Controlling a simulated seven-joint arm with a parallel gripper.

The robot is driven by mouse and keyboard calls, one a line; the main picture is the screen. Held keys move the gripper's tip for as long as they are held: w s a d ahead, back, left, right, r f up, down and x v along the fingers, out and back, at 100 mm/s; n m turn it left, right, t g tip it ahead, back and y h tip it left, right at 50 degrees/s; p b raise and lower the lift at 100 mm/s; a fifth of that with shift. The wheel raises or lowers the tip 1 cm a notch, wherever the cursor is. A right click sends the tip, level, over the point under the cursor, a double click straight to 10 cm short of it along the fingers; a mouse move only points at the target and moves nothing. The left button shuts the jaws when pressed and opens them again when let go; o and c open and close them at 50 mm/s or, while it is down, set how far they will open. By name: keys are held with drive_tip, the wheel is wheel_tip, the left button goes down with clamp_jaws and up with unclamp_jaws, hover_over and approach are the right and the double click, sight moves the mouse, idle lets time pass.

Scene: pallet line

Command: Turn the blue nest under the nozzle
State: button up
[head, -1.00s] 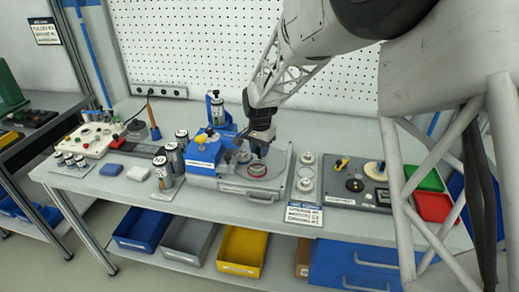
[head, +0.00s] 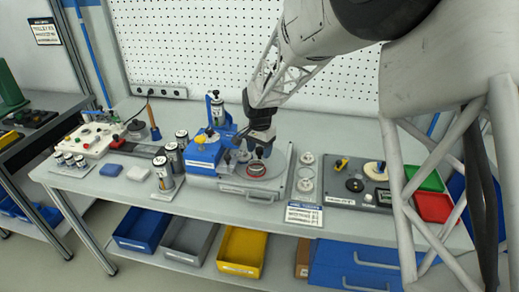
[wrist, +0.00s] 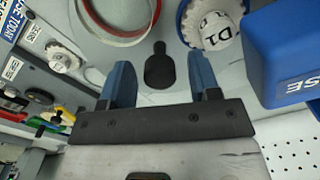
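The dosing station with a blue housing (head: 203,155) stands mid-bench, with a round grey turntable (head: 270,170) on its right. A red-rimmed nest (head: 258,168) sits on the turntable's front side and shows at the top of the wrist view (wrist: 158,12). A blue toothed ring, probably the blue nest (wrist: 183,28), shows around a white cap marked D1 (wrist: 220,32). A black peg (wrist: 159,72) stands between the blue fingers of my gripper (wrist: 160,78), with gaps either side. My gripper (head: 259,152) is open over the turntable. I cannot make out the nozzle.
The blue housing (wrist: 290,55) is close on the right in the wrist view. Canisters (head: 163,172) stand left of the station.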

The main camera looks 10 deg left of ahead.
sight(261, 149)
drive_tip(key=shift+r, duration=0.1)
drive_tip(key=shift+r, duration=3.8)
drive_tip(key=shift+d, duration=0.1)
drive_tip(key=shift+s+d+r, duration=0.1)
drive_tip(key=shift+d+r, duration=0.1)
drive_tip(key=s+d+r+n, duration=0.1)
drive_tip(key=s+d+r, duration=0.2)
drive_tip(key=s+d, duration=0.3)
drive_tip(key=s+d+r+t, duration=0.1)
drive_tip(key=s+d+r, duration=0.35)
drive_tip(key=d, duration=0.35)
drive_tip(key=s+d+r+n, duration=0.1)
drive_tip(key=s+d+r, duration=0.2)
drive_tip(key=s+d, duration=0.3)
drive_tip(key=s+d+f+n, duration=0.1)
drive_tip(key=s+d, duration=0.6)
drive_tip(key=s, duration=0.4)
drive_tip(key=s+d+f+n+t, duration=0.1)
drive_tip(key=s+d, duration=0.5)
drive_tip(key=s, duration=0.5)
drive_tip(key=shift+s+d+t, duration=0.3)
drive_tip(key=shift+s+d, duration=0.1)
